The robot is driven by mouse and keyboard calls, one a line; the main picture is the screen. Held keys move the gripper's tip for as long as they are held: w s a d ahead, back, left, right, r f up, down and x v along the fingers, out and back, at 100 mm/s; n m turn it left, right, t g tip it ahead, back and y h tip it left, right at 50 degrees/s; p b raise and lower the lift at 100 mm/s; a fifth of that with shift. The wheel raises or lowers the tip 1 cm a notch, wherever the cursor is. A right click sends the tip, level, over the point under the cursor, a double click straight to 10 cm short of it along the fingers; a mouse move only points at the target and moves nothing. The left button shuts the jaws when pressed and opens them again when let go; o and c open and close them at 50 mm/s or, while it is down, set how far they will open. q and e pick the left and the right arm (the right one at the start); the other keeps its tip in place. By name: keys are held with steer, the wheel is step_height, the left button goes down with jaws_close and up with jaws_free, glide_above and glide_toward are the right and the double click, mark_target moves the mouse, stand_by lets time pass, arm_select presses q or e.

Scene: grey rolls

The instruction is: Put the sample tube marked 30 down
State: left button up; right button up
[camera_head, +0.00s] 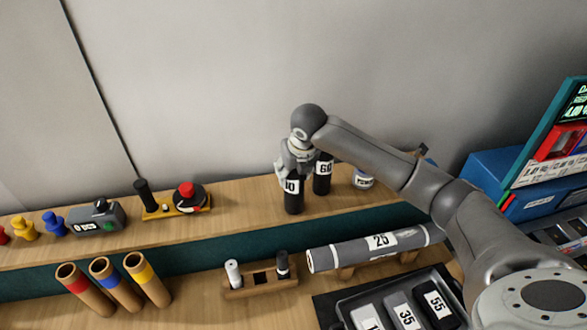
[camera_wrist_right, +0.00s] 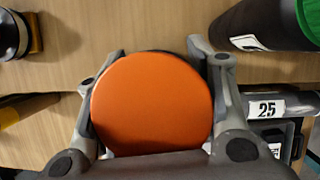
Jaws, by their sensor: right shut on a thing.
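My right gripper (camera_head: 291,172) is shut around the top of a dark upright sample tube (camera_head: 293,200) at the upper shelf. Its white label is partly covered by a finger; the last digit reads 0, and I cannot tell the first for sure. In the right wrist view its round orange cap (camera_wrist_right: 152,104) sits between the two fingers of the right gripper (camera_wrist_right: 152,95). I cannot tell whether the tube's base touches the shelf. My left gripper is in neither view.
A dark tube marked 60 (camera_head: 323,175) stands close on the right; its green cap (camera_wrist_right: 309,20) shows in the wrist view. A grey roll marked 25 (camera_head: 350,252) lies on the lower level. A red-button device (camera_head: 187,196) stands left, with bare upper shelf (camera_head: 243,195) between.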

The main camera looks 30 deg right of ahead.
steer(key=o, duration=1.3)
steer(key=shift+o, duration=0.2)
steer(key=b+v, duration=0.4)
steer(key=v, duration=0.8)
steer(key=shift+s, duration=0.1)
